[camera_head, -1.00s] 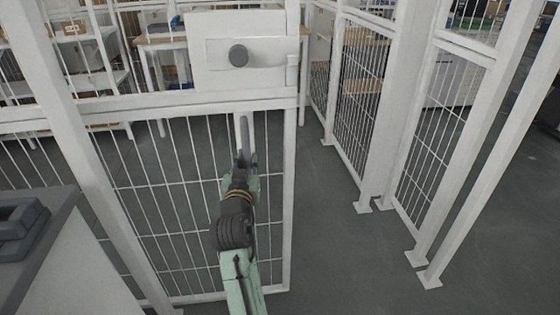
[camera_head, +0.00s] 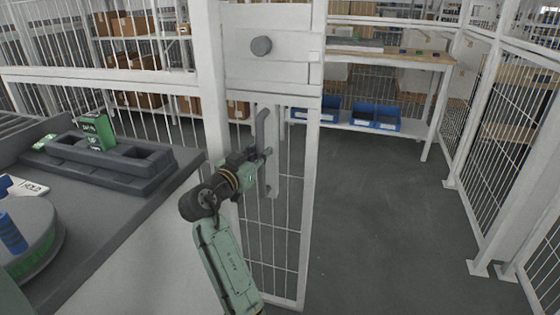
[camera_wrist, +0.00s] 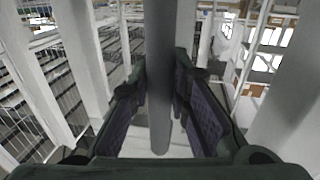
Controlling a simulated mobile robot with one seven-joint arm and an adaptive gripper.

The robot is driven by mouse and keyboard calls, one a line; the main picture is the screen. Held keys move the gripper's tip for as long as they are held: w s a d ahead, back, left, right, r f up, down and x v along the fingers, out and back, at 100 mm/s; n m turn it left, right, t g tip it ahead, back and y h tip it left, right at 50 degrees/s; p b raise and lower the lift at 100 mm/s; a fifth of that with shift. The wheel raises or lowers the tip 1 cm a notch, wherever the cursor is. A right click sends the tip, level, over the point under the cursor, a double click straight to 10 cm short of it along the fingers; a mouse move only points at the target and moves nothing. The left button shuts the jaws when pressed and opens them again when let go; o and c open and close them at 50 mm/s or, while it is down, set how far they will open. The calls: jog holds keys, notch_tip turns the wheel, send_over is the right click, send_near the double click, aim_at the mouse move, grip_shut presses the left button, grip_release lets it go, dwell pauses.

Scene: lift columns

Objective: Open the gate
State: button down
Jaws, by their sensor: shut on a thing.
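The gate (camera_head: 299,230) is a white frame with wire mesh. It stands in the middle of the head view, seen at a slant, with clear floor past its right edge. My gripper (camera_head: 266,153) is at this bar. In the wrist view the bar (camera_wrist: 161,70) runs between the two fingers of my gripper (camera_wrist: 163,100), which is shut on it.
A grey-topped table (camera_head: 110,215) with a dark tray and a green box (camera_head: 97,132) stands close on the left. A mesh fence (camera_head: 500,180) is on the right. A bench with blue bins (camera_head: 375,117) stands behind. Open floor (camera_head: 385,220) lies between gate and fence.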

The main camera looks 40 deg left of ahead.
jog(key=shift+s+a, duration=0.15)
jog(key=shift+a, duration=0.45)
jog(key=c, duration=1.5)
grip_release()
jog(key=s, duration=0.4)
jog(key=s+d, duration=0.1)
jog(key=s, duration=0.7)
jog(key=shift+d, duration=0.25)
